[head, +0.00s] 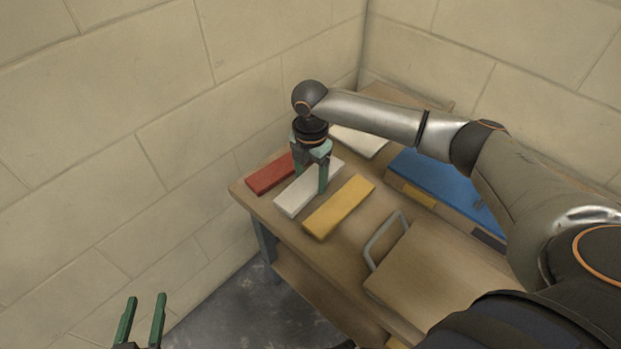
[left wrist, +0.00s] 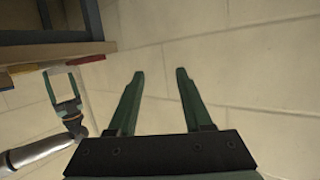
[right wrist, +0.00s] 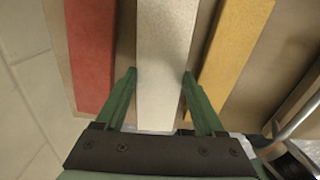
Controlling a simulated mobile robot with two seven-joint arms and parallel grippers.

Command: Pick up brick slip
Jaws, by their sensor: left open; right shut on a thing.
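Several slips lie side by side on the wooden table (head: 290,232). The white slip (head: 293,199) lies between a red slip (head: 268,177) and a yellow slip (head: 339,207). My right gripper (head: 311,187) points down over the white slip and is shut on it, one finger at each long side. In the right wrist view, the white slip (right wrist: 165,60) runs between my right fingers (right wrist: 158,88), with the red slip (right wrist: 92,50) and yellow slip (right wrist: 232,60) on either side. My left gripper (head: 141,318) is open and empty, low at the left, away from the table.
Another white piece (head: 359,140) lies behind my right gripper. A blue item (head: 430,172) is at the table's right. A wooden board with a metal handle (head: 388,240) is at the front right. Block walls (head: 120,110) close in the left and back.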

